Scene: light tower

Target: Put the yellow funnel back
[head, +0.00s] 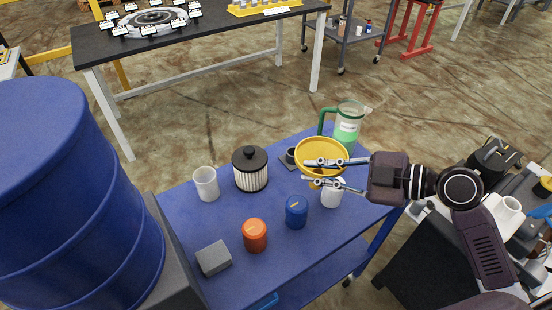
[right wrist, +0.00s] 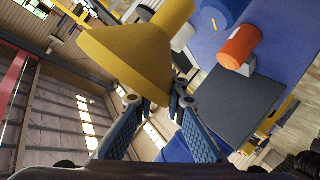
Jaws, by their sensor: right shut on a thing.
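The yellow funnel (head: 322,150) is above the far right part of the blue table (head: 184,224), with its wide mouth facing up. My right gripper (head: 308,171) comes in from the right and is shut on the funnel's rim. In the right wrist view the funnel (right wrist: 130,50) fills the upper middle, with its rim between the fingertips (right wrist: 155,101) and its spout pointing away. A small dark holder (head: 290,157) shows partly to the left of the funnel; the rest is hidden. My left gripper is out of view.
A white cup (head: 331,197), a blue canister (head: 296,213), an orange canister (head: 255,236), a filter (head: 250,172), another white cup (head: 206,184) and a grey block (head: 213,259) stand on the table. A blue barrel (head: 75,200) stands left.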

